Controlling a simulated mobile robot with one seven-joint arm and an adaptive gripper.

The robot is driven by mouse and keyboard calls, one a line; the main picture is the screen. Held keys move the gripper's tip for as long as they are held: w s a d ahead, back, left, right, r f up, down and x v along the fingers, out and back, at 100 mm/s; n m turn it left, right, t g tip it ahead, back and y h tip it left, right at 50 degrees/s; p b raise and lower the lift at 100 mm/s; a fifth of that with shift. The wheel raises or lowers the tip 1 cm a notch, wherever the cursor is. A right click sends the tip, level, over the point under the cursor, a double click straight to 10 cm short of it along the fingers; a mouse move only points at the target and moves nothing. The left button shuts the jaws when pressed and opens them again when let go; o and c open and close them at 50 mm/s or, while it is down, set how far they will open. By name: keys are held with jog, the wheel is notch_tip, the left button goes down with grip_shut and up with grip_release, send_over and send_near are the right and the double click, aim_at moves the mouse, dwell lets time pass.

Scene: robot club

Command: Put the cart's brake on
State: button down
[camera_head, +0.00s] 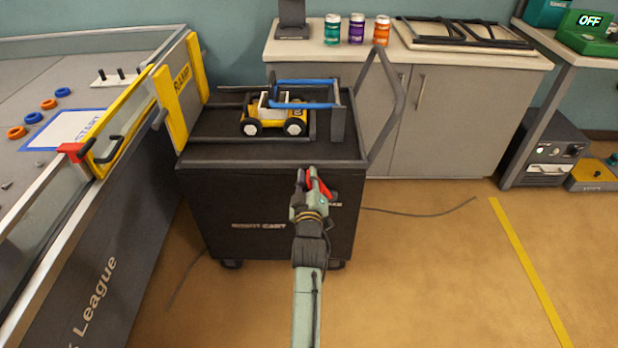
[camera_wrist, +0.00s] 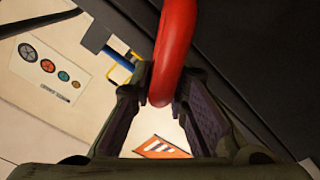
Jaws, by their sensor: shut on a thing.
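The dark robot cart (camera_head: 230,205) stands in the middle, its front face towards me. A red lever (camera_head: 323,187) is on the right part of that face, beside a label mostly hidden by my arm. My gripper (camera_head: 312,186) is at the lever and shut on it. In the wrist view the rounded end of the red lever (camera_wrist: 173,50) lies between the two fingers of my gripper (camera_wrist: 168,98). My gripper hides part of the lever in the head view, so its exact angle is hard to tell.
On the cart sits a small yellow and white wheeled robot (camera_head: 275,115). A grey cabinet (camera_head: 455,120) stands behind. The floor (camera_head: 430,270) at right is open, with a cable on it.

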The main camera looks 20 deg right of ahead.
jog(key=c, duration=1.6)
grip_release()
jog(key=v, duration=0.7)
jog(key=shift+s+a+r, duration=0.1)
jog(key=shift+s, duration=0.15)
